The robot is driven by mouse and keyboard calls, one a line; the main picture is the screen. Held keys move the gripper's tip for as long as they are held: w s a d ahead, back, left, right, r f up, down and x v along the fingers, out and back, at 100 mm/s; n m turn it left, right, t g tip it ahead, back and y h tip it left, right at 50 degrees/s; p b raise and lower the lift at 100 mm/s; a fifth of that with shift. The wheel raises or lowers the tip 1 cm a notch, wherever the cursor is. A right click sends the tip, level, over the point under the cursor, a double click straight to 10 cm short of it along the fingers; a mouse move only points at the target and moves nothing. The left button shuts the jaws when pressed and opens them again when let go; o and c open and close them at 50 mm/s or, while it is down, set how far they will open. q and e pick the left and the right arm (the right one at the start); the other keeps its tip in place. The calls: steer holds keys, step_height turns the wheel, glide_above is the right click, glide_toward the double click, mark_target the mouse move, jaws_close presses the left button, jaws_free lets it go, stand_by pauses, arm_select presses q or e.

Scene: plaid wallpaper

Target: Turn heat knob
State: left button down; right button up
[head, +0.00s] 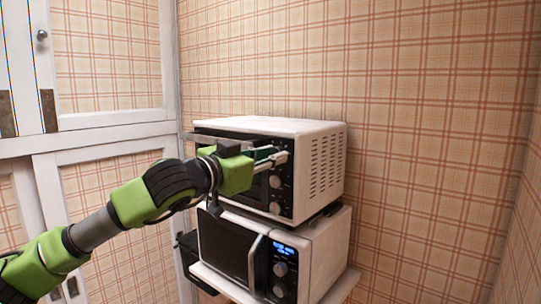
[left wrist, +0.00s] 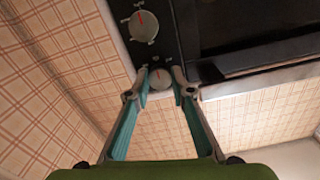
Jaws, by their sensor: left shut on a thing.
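The upper appliance is a white toaster oven (head: 322,150) with a dark front and a column of round knobs at its right edge. Two lower knobs (head: 275,181) show in the head view; the top one is hidden behind my gripper. My left gripper (head: 281,157) reaches the top of this knob column. In the left wrist view my left gripper (left wrist: 161,80) has its fingertips on both sides of a round knob (left wrist: 159,79) with a red mark, shut on it. Another silver knob (left wrist: 143,27) with a red mark is farther along the panel. My right gripper is not in view.
The oven stands on a white microwave (head: 321,252) with a lit blue display, a curved handle and its own knobs. A white cabinet (head: 110,122) with plaid panels stands at the left. Plaid wall (head: 430,130) is behind and to the right.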

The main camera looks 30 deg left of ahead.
arm_select(q)
steer(key=shift+f, duration=0.25)
steer(key=c, duration=2)
jaws_free()
steer(key=shift+c, duration=0.2)
steer(key=shift+r, duration=0.1)
steer(key=s, duration=1.2)
steer(key=shift+a, duration=0.45)
